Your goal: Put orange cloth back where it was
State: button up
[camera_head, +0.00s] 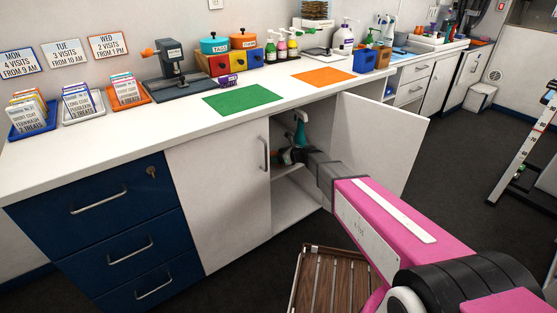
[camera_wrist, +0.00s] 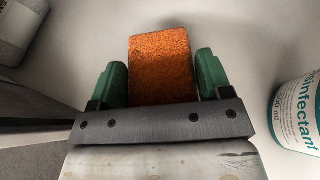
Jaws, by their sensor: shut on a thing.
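The orange cloth (camera_wrist: 160,65) shows in the wrist view as a thick, rough-textured block, like a folded cloth or a sponge. My gripper (camera_wrist: 158,75) is shut on it, with a green finger on each side. In the head view my arm reaches into the open cabinet (camera_head: 297,205) under the counter, and the gripper (camera_head: 288,156) is inside near the upper shelf. The cloth cannot be made out clearly there. In the wrist view a pale surface lies behind the cloth; I cannot tell whether the cloth touches it.
A disinfectant bottle (camera_wrist: 299,115) stands close on the right in the wrist view, and a whitish container (camera_wrist: 20,25) at upper left. The cabinet door (camera_head: 380,145) stands open at right. A flat orange mat (camera_head: 324,77) and a green mat (camera_head: 243,100) lie on the counter. A wooden slatted thing (camera_head: 335,283) is below.

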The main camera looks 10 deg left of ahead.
jog(key=shift+f, duration=0.8)
jog(key=o, duration=0.9)
jog(key=shift+f, duration=0.1)
jog(key=v, duration=1.2)
jog(key=s+d+n+g+h, duration=0.1)
jog(key=s+d+n+h, duration=0.3)
jog(key=s+d+n, duration=0.3)
jog(key=s+d+n+g+h, duration=0.1)
jog(key=s+d+n+h, duration=0.3)
jog(key=d, duration=1.1)
jog(key=s+d+r+n+g+h, duration=0.1)
jog(key=s+d+n+h, duration=0.4)
jog(key=s+d+n, duration=0.5)
jog(key=shift+s+d+n+g, duration=0.25)
jog(key=shift+d+n+g, duration=0.05)
jog(key=shift+d+g, duration=0.35)
jog(key=shift+r, duration=0.1)
